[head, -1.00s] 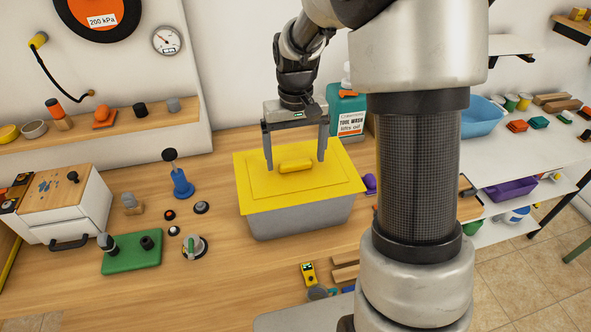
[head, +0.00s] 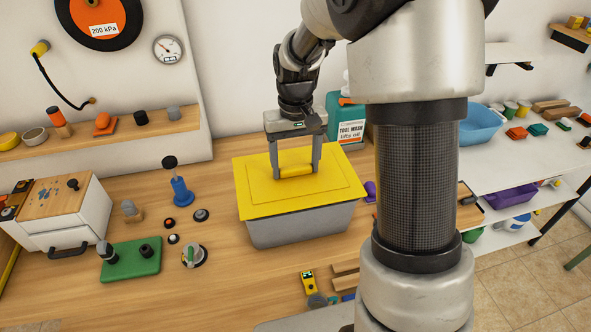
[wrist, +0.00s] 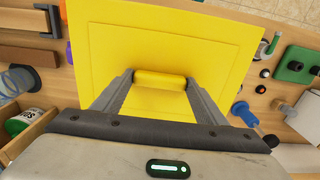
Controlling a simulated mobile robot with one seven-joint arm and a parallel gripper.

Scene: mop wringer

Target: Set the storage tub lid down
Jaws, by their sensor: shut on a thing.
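The yellow storage tub lid (head: 259,196) lies on top of the grey storage tub (head: 302,226) on the wooden bench. It has a raised yellow handle (head: 296,171) in its middle. My gripper (head: 296,173) is shut on this handle, with one finger at each end of it. In the wrist view the lid (wrist: 208,40) fills the upper middle, and the handle (wrist: 160,80) sits between the two fingertips. The tub is hidden beneath the lid in the wrist view. Whether the lid is fully seated on the rim or slightly raised, I cannot tell.
A yellow meter (head: 309,283) lies in front. Bare bench (head: 220,290) shows at front left.

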